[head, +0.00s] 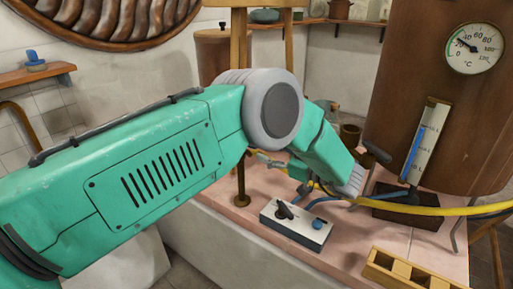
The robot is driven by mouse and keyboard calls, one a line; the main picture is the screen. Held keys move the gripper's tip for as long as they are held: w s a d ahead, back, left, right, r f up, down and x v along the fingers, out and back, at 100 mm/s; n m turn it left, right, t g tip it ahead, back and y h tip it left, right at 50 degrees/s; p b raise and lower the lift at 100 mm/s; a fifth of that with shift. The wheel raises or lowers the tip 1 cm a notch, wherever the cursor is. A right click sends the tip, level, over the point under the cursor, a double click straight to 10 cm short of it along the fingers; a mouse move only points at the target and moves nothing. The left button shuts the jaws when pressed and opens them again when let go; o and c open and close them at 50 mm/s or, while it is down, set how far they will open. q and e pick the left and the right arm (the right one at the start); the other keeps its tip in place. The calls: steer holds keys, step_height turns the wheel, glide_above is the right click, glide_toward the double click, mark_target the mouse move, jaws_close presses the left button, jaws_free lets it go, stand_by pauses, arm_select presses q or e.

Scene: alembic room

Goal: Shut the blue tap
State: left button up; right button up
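I cannot make out a clear blue tap. A small blue knob (318,224) sits on the white control box (296,226), beside a black knob (285,210). A blue hose (376,197) runs to the foot of the wooden vessel (420,70). My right gripper is not in view.
A yellow hose (432,210) crosses low in front of the vessel. A wooden rack (410,272) stands at the pink bench's (352,250) front edge. A dial gauge (474,48) and a sight gauge (425,142) are on the vessel. A wooden shelf (38,75) holds a blue object (33,58).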

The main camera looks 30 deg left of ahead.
arm_select(q)
steer(key=d, duration=0.7)
steer(key=shift+s+d, duration=0.15)
steer(key=shift+s, duration=0.05)
